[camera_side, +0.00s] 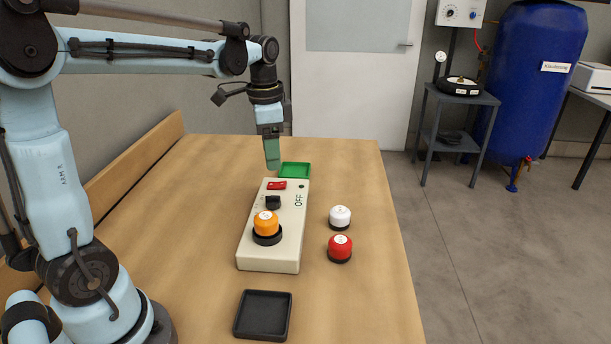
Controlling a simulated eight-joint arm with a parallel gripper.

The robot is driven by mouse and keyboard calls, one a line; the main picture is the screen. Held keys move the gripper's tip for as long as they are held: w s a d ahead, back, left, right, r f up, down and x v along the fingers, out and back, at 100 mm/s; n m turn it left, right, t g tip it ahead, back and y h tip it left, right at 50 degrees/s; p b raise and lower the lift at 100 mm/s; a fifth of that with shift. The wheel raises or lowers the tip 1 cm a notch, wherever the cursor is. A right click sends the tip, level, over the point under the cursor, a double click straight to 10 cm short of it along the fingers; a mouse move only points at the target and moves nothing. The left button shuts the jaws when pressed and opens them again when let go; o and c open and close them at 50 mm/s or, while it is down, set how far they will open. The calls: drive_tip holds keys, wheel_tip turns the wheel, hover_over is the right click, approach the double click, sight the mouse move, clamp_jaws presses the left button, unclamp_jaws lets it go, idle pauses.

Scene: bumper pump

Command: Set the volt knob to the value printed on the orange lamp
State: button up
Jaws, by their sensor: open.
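A cream control box (270,258) stands on the wooden table. The orange lamp (266,224) sits in a black round socket at the box's near end; its top carries a small pale label too small to read. Behind it is a black knob (273,202), likely the volt knob; its setting cannot be read. A red switch (277,185) lies behind the knob, beside the printed word OFF. My gripper (272,166) points down above the far end of the box, behind the red switch, apart from the knob and lamp. It is open, with nothing seen in it.
A white lamp (340,217) and a red lamp (340,248) stand right of the box. A green tray (295,171) lies behind it, near my gripper. An empty black tray (263,315) lies in front.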

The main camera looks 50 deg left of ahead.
sight(273, 196)
drive_tip(key=shift+m+g, duration=0.3)
drive_tip(key=f, duration=0.4)
drive_tip(key=a+f, duration=0.1)
drive_tip(key=f, duration=0.7)
drive_tip(key=shift+w+a+f, duration=0.2)
drive_tip(key=shift+w, duration=0.15)
drive_tip(key=c, duration=1)
drive_tip(key=shift+c, duration=0.2)
drive_tip(key=n, duration=0.4)
drive_tip(key=shift+n, duration=2.4)
